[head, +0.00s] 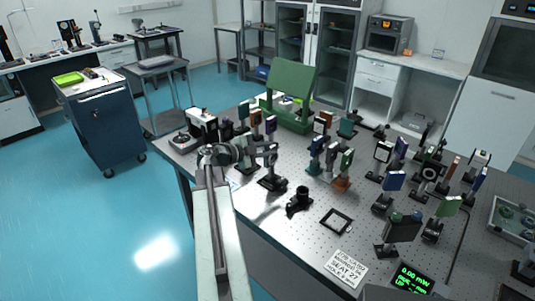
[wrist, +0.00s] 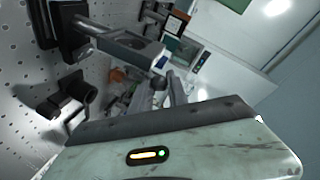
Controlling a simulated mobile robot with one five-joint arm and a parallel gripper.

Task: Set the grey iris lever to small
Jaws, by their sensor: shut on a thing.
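The iris stands on a dark post and base (head: 272,183) near the table's left front edge. In the wrist view its base is at upper left, with a grey post (wrist: 115,40) reaching to the iris housing (wrist: 157,56). A grey rounded knob (wrist: 158,83), apparently the lever's end, shows just beside the housing. My gripper (head: 250,153) reaches in from the left at the height of the iris and is shut on the lever. The wrist view shows my gripper's fingers (wrist: 172,90) at the knob. The lever's exact angle and any size marks cannot be made out.
A short black mount (head: 298,200) and a flat black frame (head: 337,221) stand in front to the right. Several filter and mirror mounts fill the table's right side. A green panel (head: 290,92) stands behind. A label card (head: 346,268) lies at the front edge.

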